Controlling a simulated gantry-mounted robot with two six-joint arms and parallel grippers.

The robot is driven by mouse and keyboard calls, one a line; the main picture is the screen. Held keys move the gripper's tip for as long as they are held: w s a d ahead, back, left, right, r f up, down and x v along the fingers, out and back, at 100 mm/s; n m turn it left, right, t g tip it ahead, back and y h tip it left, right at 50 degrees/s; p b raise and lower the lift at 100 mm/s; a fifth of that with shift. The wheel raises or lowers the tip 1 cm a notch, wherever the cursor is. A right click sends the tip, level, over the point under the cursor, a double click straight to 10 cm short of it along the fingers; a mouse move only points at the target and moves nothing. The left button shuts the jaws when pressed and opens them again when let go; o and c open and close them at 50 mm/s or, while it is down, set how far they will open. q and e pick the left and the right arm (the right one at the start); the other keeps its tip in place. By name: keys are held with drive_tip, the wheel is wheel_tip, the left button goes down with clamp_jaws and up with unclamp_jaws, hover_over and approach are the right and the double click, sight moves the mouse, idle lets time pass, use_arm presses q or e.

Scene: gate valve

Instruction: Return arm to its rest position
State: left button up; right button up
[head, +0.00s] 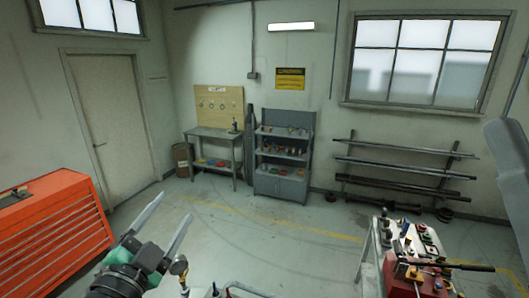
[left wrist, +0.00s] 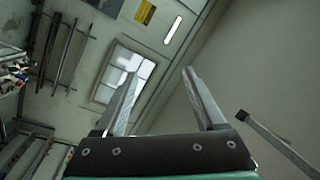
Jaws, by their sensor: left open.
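My left gripper (head: 174,209) is in the lower left of the head view, its two fingers spread apart and pointing up and away. Nothing is between the fingers. In the left wrist view the gripper (left wrist: 158,75) is also open and empty, with the wall and window beyond it. A small brass-coloured fitting (head: 180,265) shows just right of the left wrist in the head view. I cannot tell if they touch. A grey part at the right edge of the head view looks like my right arm. The right gripper is not visible.
A red tool chest (head: 52,230) stands at the left. A cart with a red vise-like tool (head: 423,274) and several small items is at the lower right. A workbench (head: 212,133), a grey shelf (head: 282,184) and a pipe rack (head: 400,172) line the back wall. The middle floor is clear.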

use_arm(q)
drive_tip(key=s+r+n+t, duration=0.8)
drive_tip(key=s+r+n, duration=0.3)
drive_tip(key=s+r, duration=0.9)
drive_tip(key=shift+d+r+y, duration=0.25)
drive_tip(key=shift+r+y, duration=0.05)
drive_tip(key=shift+r, duration=0.3)
drive_tip(key=shift+o, duration=1.1)
